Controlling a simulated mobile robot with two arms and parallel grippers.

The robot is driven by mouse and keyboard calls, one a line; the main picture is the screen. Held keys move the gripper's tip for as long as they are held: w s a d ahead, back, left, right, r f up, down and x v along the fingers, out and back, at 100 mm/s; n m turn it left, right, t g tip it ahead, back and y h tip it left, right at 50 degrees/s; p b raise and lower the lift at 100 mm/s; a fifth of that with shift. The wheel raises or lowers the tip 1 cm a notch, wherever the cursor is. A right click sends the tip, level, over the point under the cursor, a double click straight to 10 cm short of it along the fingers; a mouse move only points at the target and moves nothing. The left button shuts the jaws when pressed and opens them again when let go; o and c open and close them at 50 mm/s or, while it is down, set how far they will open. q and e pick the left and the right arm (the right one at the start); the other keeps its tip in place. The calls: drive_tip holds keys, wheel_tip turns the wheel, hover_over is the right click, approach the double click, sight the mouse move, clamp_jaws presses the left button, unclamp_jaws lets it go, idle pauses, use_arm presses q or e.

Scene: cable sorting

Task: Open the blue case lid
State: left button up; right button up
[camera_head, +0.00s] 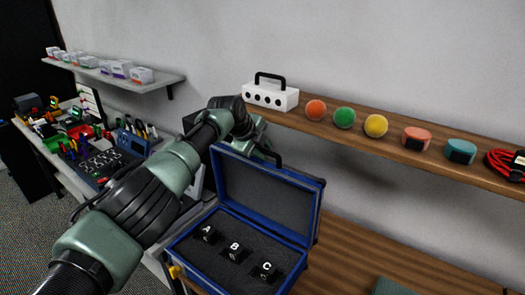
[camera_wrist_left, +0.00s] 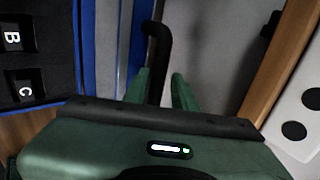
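The blue case (camera_head: 186,248) sits open on the wooden bench with its lid (camera_head: 262,193) raised and nearly upright. My left gripper (camera_head: 262,147) is behind the lid's top edge and partly hidden in the head view. In the left wrist view its two green fingers (camera_wrist_left: 162,90) stand close on both sides of the lid's black handle (camera_wrist_left: 157,50), with the handle between them. My right gripper is not in view.
A wooden shelf (camera_head: 385,140) runs behind the case, holding a white box (camera_head: 270,96), coloured balls, and a red cable (camera_head: 507,163). A cluttered side bench (camera_head: 72,168) lies left. The bench right of the case looks mostly clear.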

use_arm(q)
drive_tip(key=shift+s+a+f, duration=0.1)
drive_tip(key=shift+s+f, duration=0.1)
drive_tip(key=shift+f, duration=0.2)
drive_tip(key=shift+r, duration=0.1)
drive_tip(key=shift+s+a+r+b, duration=0.2)
drive_tip(key=shift+a+r+b, duration=0.05)
drive_tip(key=shift+r+b, duration=0.25)
drive_tip(key=b+v, duration=0.2)
drive_tip(key=v, duration=0.3)
drive_tip(key=shift+s+r, duration=0.1)
drive_tip(key=shift+r, duration=0.25)
drive_tip(key=shift+s+a+r, duration=0.2)
drive_tip(key=shift+r, duration=0.3)
